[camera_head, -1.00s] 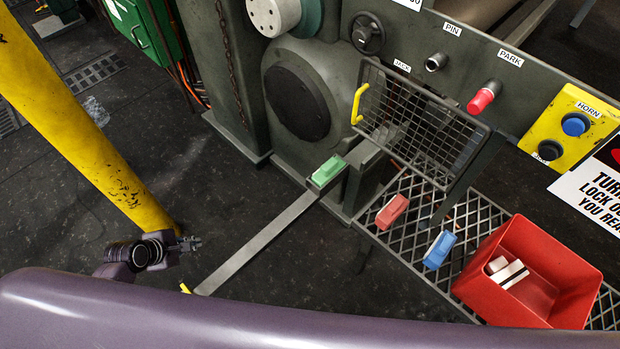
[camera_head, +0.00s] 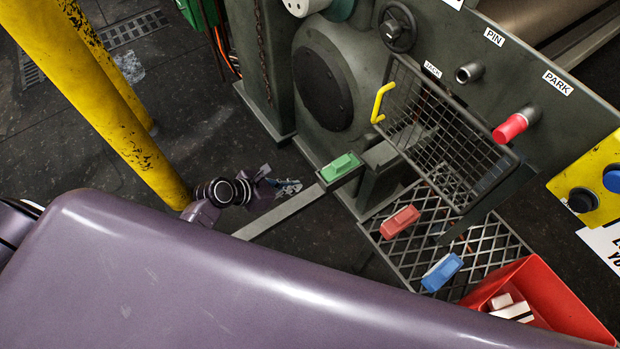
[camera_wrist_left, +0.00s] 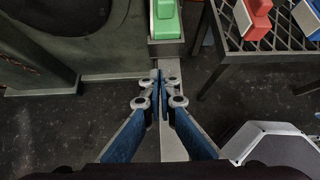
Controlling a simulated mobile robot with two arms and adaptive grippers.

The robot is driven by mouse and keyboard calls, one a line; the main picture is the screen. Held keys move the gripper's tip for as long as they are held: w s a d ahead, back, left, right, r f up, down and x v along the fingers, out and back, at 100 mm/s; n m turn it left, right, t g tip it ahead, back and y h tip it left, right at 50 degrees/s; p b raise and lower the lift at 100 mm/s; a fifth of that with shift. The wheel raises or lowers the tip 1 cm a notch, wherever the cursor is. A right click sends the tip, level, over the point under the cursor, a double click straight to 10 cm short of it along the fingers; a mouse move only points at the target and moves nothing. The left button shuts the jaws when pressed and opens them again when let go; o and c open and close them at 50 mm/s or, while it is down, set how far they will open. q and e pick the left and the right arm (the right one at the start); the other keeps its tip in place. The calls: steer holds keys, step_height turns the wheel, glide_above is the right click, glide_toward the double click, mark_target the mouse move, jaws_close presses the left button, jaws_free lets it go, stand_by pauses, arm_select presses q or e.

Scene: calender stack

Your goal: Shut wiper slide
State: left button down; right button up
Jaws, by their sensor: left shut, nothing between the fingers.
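A flat grey slide bar (camera_head: 268,221) reaches out from the machine's frame, with a green block (camera_head: 342,168) on its machine end. In the left wrist view the bar (camera_wrist_left: 172,146) runs straight up the middle to the green block (camera_wrist_left: 165,24). My left gripper (camera_head: 292,186) is beside the green block, on its left, over the bar as seen from the head. In the left wrist view its blue fingers (camera_wrist_left: 159,78) are shut, empty, just short of the block; contact with the bar cannot be told. The bar's outer end is hidden by my body. My right gripper is not in view.
A mesh guard with a yellow handle (camera_head: 380,102) stands above a grate shelf (camera_head: 378,229) holding a red block (camera_head: 400,221), a blue block (camera_head: 442,271) and a red bin (camera_head: 570,318). A yellow post (camera_head: 120,125) stands left of my arm. Dark floor lies between.

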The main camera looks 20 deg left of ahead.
mark_target(318, 178)
arm_select(q)
steer(key=w, duration=0.1)
steer(key=w+d+f, duration=0.1)
steer(key=w+d, duration=0.1)
steer(key=shift+w+d+f, duration=0.2)
steer(key=shift+d+f, duration=0.05)
steer(key=shift+w+d, duration=0.4)
steer(key=shift+w, duration=0.1)
steer(key=shift+w+d, duration=0.1)
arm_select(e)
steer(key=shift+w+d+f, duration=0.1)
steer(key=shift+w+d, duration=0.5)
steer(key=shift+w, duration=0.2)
